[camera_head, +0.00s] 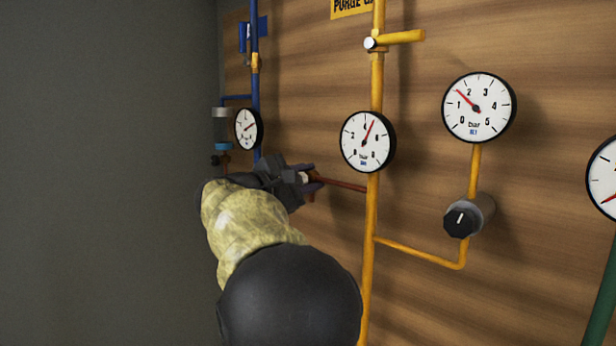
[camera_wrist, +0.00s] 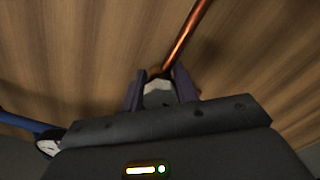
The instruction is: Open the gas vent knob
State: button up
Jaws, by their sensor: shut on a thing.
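The gas vent knob, a pale faceted piece (camera_wrist: 157,93) with a brass-coloured collar, sits at the end of a copper pipe (camera_wrist: 187,35) in the wrist view. My gripper (camera_wrist: 159,88) has its two dark fingers on either side of it and is shut on it. In the head view my gripper (camera_head: 307,180) is at the left end of the reddish pipe (camera_head: 345,185), which runs to the yellow vertical pipe. My arm and fingers hide most of the knob there. I cannot tell how far the knob is turned.
A yellow vertical pipe (camera_head: 372,220) carries a yellow lever handle (camera_head: 402,37) and a gauge (camera_head: 367,142). To the right are another gauge (camera_head: 479,107) and a black-faced dial knob (camera_head: 461,220). A blue pipe (camera_head: 255,85) with a small gauge (camera_head: 248,129) stands at left. The wooden panel backs everything.

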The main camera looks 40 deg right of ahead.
jog(key=shift+n, duration=0.6)
jog(key=shift+f, duration=0.1)
jog(key=o, duration=1)
jog(key=a+b, duration=0.1)
jog(key=a, duration=0.4)
jog(key=s+a+b, duration=0.1)
jog(key=a+b, duration=0.1)
jog(key=a, duration=0.4)
jog(key=a+b, duration=0.2)
jog(key=a, duration=0.4)
jog(key=shift+s+a, duration=0.15)
jog(key=shift+a, duration=0.05)
